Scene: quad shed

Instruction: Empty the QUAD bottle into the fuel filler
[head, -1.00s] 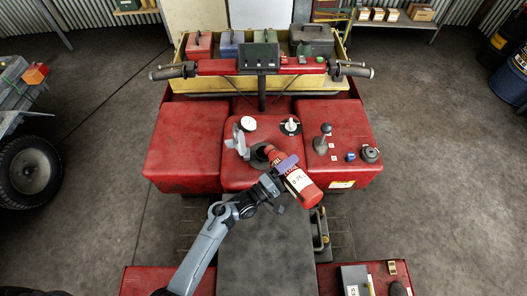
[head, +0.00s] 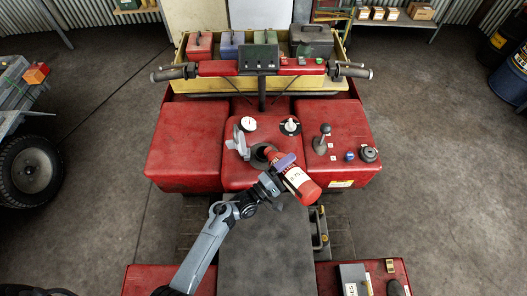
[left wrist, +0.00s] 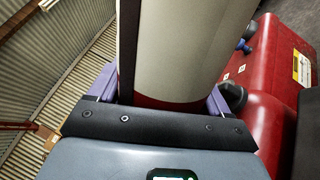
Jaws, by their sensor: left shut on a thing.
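The QUAD bottle (head: 307,190) is red with a white label. It is tilted, its neck end toward the dark fuel filler (head: 260,154) on the red tank and its base toward the lower right. My left gripper (head: 286,163) is shut around the bottle. In the left wrist view the bottle (left wrist: 183,50) fills the space between the purple fingers. The bottle's mouth is at or over the filler; I cannot tell how far in it sits. A grey flap (head: 239,142) stands up beside the filler. My right gripper is not in view.
A white-faced gauge or cap (head: 248,124) and a dark cap with a white top (head: 290,126) are on the tank. A gear lever (head: 323,138) stands to the right. Handlebars (head: 264,67) cross beyond, before a yellow rack (head: 185,72) holding cases.

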